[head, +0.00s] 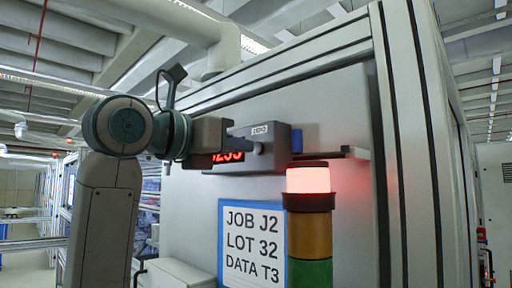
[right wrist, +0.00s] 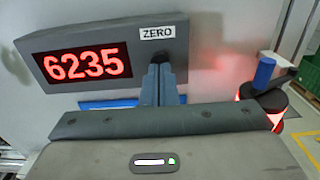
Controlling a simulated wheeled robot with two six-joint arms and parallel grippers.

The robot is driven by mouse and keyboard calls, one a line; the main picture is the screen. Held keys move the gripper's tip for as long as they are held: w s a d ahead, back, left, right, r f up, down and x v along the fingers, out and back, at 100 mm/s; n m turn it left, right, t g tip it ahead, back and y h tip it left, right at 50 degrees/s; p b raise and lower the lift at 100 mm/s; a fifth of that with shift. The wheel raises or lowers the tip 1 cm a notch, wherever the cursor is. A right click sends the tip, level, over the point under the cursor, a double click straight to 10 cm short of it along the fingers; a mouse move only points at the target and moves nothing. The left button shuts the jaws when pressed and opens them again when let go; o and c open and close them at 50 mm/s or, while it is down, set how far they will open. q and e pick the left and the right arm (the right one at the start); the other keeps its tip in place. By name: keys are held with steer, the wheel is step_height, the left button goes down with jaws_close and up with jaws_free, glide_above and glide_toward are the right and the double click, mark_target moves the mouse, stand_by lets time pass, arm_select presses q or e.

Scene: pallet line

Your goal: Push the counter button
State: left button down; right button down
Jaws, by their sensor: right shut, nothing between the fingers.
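The grey counter box (head: 276,160) is fixed to the pale machine panel. Its red display (right wrist: 88,66) reads 6235 in the right wrist view, and a ZERO label (right wrist: 163,33) sits at its upper right. My right gripper (head: 258,147) is shut and empty, its fingertips at the box front just below the label. In the right wrist view the fingertips (right wrist: 159,62) cover that spot, so any button there is hidden and I cannot tell whether they touch it. A blue cylinder (head: 297,139) stands right of the box. My left gripper is not in view.
A signal tower with a lit red top (head: 308,180) stands just right of and below the box. A blue-framed sign (head: 252,245) hangs below the box.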

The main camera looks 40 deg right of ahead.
steer(key=shift+w+d, duration=0.1)
steer(key=shift+d, duration=0.95)
stand_by(0.7)
steer(key=shift+a, duration=0.1)
steer(key=shift+s+a, duration=0.2)
steer(key=shift+a, duration=2.15)
